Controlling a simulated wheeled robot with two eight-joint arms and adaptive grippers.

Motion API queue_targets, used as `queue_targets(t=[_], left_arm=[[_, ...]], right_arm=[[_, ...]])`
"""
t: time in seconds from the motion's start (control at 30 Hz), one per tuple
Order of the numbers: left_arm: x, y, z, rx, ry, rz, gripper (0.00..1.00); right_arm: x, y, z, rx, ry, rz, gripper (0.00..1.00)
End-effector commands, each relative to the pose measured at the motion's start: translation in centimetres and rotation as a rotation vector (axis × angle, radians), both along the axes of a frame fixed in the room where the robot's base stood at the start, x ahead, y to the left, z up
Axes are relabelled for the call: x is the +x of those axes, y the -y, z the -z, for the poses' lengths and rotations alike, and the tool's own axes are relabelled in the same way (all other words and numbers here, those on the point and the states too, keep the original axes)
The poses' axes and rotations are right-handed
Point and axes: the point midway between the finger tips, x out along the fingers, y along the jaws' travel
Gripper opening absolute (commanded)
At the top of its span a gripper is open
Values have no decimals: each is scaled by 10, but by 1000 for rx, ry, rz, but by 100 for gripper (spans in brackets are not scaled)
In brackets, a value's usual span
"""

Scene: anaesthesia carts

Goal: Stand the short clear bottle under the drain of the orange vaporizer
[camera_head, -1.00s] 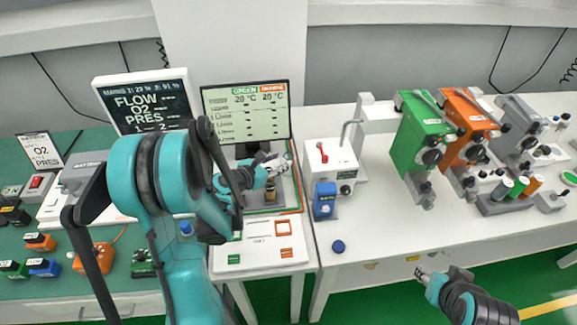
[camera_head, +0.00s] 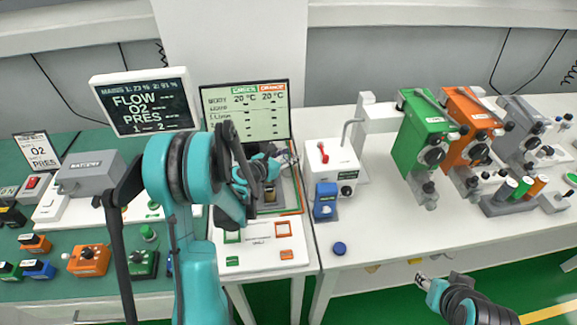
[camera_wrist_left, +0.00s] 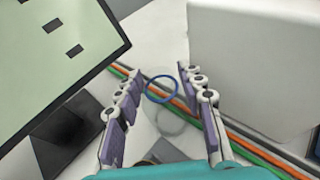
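The orange vaporizer (camera_head: 465,125) stands on the white table at the right, between a green and a grey one. Its drain fitting (camera_head: 472,183) is low at its front. In the left wrist view a blue ring (camera_wrist_left: 161,88) with a faint see-through body shows between my fingers; it looks like the short clear bottle, but its height is unclear. My left gripper (camera_wrist_left: 158,72) is open, with a finger on either side of the ring and gaps beside it. In the head view this gripper (camera_head: 277,163) hides that spot. My right gripper (camera_head: 422,282) is low at the right, apart from everything; its opening is unclear.
The green vaporizer (camera_head: 422,135) and grey vaporizer (camera_head: 515,130) flank the orange one. A white unit with a red lever (camera_head: 322,160) and a screen (camera_head: 245,110) stand near my left gripper.

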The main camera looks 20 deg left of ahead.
Motion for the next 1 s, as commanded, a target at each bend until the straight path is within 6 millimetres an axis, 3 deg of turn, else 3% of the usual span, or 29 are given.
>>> queue_targets(t=[0.03,0.13,0.17,0.63,1.0], left_arm=[[0,0,0,0,0,0,28],[0,0,0,1,0,0,2],[0,0,0,1,-1,0,0],[-1,0,-4,2,-3,3,0],[-1,0,-75,1,-1,1,0]], right_arm=[[0,0,0,0,0,0,40],[0,0,0,0,0,0,40],[0,0,0,0,0,0,40],[0,0,-2,0,0,0,40],[0,0,-31,0,0,0,40]])
